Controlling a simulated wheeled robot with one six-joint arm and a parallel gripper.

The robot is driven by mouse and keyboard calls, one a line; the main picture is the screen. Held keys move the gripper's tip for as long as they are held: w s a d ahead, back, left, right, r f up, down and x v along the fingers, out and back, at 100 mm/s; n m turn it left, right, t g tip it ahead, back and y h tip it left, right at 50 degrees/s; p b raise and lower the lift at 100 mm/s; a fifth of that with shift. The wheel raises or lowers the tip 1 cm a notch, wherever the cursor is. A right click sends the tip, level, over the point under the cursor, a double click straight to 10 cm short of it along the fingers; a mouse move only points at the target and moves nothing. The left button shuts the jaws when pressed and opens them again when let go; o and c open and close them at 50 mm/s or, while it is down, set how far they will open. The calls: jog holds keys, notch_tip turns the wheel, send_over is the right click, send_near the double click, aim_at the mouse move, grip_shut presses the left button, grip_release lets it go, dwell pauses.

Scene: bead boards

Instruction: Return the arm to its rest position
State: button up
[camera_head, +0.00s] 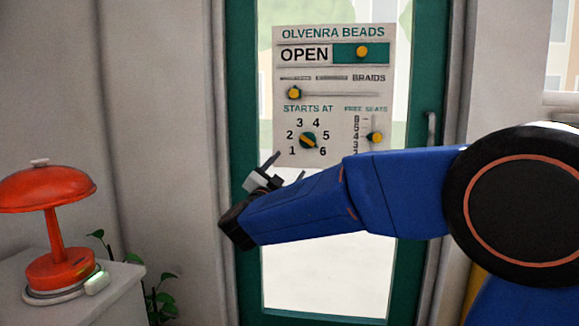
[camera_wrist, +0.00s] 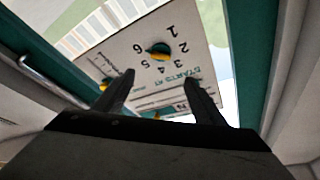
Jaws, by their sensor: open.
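My arm (camera_head: 310,205) reaches in from the right across the lower front of the door. My gripper (camera_head: 285,169) is open and empty, just below the lower left of the bead board (camera_head: 343,120). In the wrist view, the two dark fingers (camera_wrist: 159,78) stand apart with nothing between them, and the board (camera_wrist: 205,65) shows upside down beyond them. The round "STARTS AT" dial (camera_head: 308,140) is above the fingers, close to them in the picture. I cannot tell whether a finger touches the board.
The board hangs on the glass of a green-framed door (camera_head: 240,100) with a handle (camera_head: 431,140) at right. It has an OPEN slider (camera_head: 362,51), a braids slider (camera_head: 294,93) and a free seats slider (camera_head: 375,137). A red lamp (camera_head: 45,190) stands on a white cabinet (camera_head: 130,290) at left.

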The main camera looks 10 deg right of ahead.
jog(key=s+d+f+n+g+y, duration=0.3)
jog(key=s+f, duration=0.7)
jog(key=s, duration=0.4)
jog(key=s+d+f+n+g+y, duration=0.4)
jog(key=s+d+f+n+g, duration=0.2)
jog(key=s, duration=0.8)
jog(key=s+d+f+n+g+y, duration=0.4)
jog(key=s+d+f, duration=0.3)
jog(key=s+f, duration=0.7)
jog(key=shift+s+d+f+n+g, duration=0.15)
jog(key=shift+s+f+n+g, duration=0.15)
jog(key=shift+s+n, duration=0.2)
